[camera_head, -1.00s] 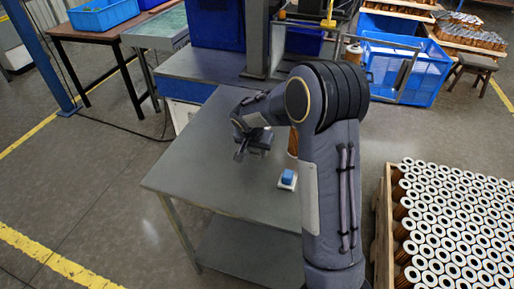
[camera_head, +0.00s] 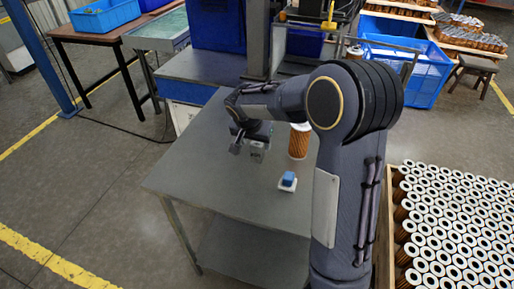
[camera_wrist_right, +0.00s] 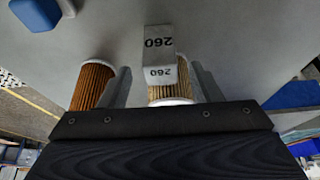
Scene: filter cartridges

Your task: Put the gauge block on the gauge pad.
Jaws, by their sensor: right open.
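The gauge block (camera_wrist_right: 158,42) is a grey block marked 260, in the right wrist view. It stands between the spread fingers of my right gripper (camera_wrist_right: 160,80), with gaps visible beside it. In the head view my right gripper (camera_head: 248,149) is open, low over the grey table; the block is hard to make out there. A small blue piece on a white base (camera_head: 287,184) sits on the table to the gripper's right; it also shows in the right wrist view (camera_wrist_right: 36,12). I cannot tell whether it is the gauge pad. My left gripper is out of view.
A brown filter cartridge (camera_head: 299,142) stands on the table (camera_head: 195,180) beside my right arm. The right wrist view shows two cartridges, one at left (camera_wrist_right: 91,86) and one behind the block (camera_wrist_right: 171,90). A crate of cartridges (camera_head: 450,220) is at right. The table's left side is clear.

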